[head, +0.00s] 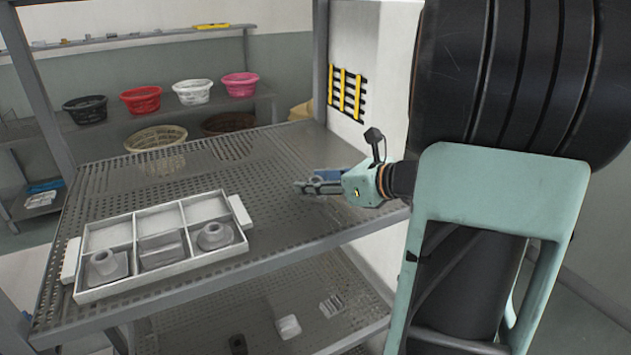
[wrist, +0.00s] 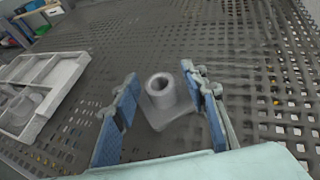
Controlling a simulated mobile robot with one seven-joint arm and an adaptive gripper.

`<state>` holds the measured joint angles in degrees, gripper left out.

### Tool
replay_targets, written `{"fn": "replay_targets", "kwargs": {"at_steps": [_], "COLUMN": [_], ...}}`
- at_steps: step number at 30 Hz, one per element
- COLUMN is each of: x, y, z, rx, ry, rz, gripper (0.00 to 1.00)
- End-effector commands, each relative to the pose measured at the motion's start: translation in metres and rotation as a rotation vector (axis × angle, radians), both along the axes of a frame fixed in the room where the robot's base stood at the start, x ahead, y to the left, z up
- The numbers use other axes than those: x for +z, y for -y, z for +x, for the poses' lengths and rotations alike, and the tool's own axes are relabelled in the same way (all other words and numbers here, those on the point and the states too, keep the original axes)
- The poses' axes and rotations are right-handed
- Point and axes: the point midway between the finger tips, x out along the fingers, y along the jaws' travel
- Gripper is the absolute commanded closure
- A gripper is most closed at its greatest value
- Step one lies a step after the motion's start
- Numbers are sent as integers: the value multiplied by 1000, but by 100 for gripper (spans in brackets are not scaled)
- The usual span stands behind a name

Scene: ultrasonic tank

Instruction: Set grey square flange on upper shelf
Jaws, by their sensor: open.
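The grey square flange (wrist: 172,112), a square plate with a round hollow collar, appears upright on the perforated upper shelf (wrist: 250,60) in the wrist view. My gripper (wrist: 160,76) is open, with one blue-padded finger on each side of the flange; I cannot tell whether either touches it. In the head view my gripper (head: 312,185) is low over the right part of the upper shelf (head: 265,215), and I cannot make out this flange there. A white compartment tray (head: 165,275) lies on the shelf at left, holding a square-based flange (head: 105,265), a block and a round flange.
Several small parts, one a white piece (head: 288,326), lie on the lower shelf. A rack post (head: 320,60) rises behind the upper shelf. Coloured baskets, including a red one (head: 141,99), stand on a far shelf. The shelf between tray and gripper is clear.

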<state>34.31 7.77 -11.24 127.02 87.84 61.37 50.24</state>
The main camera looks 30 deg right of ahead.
Motion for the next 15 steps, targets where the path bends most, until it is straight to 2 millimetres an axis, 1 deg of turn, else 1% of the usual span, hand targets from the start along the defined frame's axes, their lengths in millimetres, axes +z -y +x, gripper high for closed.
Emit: {"fn": "replay_targets", "kwargs": {"at_steps": [2, 5, 15], "x": [5, 9, 36], "y": [0, 6, 34], "z": [0, -11, -72], "rx": [0, -4, -4], "ry": [0, 2, 2], "rz": [0, -1, -2], "gripper": [60, 60, 60]}}
